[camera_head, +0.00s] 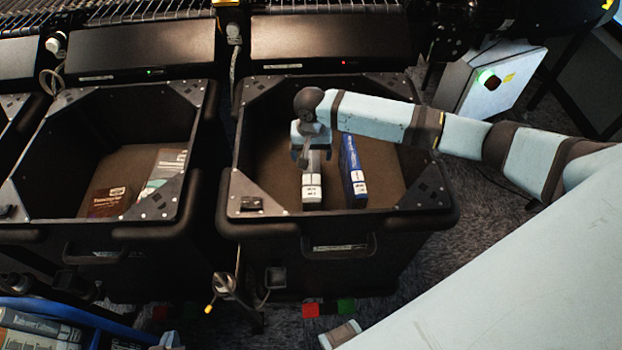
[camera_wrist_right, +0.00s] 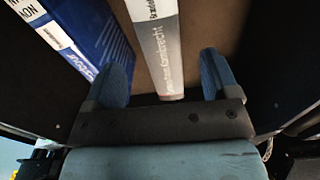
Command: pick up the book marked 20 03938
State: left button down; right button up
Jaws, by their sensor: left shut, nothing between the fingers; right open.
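My right gripper (camera_head: 311,160) is open, pointing down into the right-hand black bin (camera_head: 340,225). A grey-white book (camera_head: 312,178) stands on edge below it, with a white label on its near end. In the right wrist view, this grey book (camera_wrist_right: 158,55) lies between the open fingers of my right gripper (camera_wrist_right: 165,80), with a gap on each side. A blue book (camera_head: 352,165) with a white label stands to its right; it also shows in the right wrist view (camera_wrist_right: 85,30). The number 20 03938 is not readable on either label. I cannot make out my left gripper.
The left-hand black bin (camera_head: 100,230) holds a brown book (camera_head: 109,201) and a pale green-white book (camera_head: 165,170). A roller conveyor (camera_head: 140,12) runs behind. A blue crate of books (camera_head: 55,308) is at the lower left. The right bin's walls surround my gripper.

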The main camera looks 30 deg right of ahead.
aim_at(311, 164)
jog(key=f, duration=0.2)
jog(key=shift+w+f, duration=0.2)
jog(key=shift+f, duration=0.15)
notch_tip(311, 164, down, 5)
jog(key=shift+d, duration=0.1)
jog(key=shift+c, duration=0.2)
grip_shut()
jog(key=shift+r, duration=0.1)
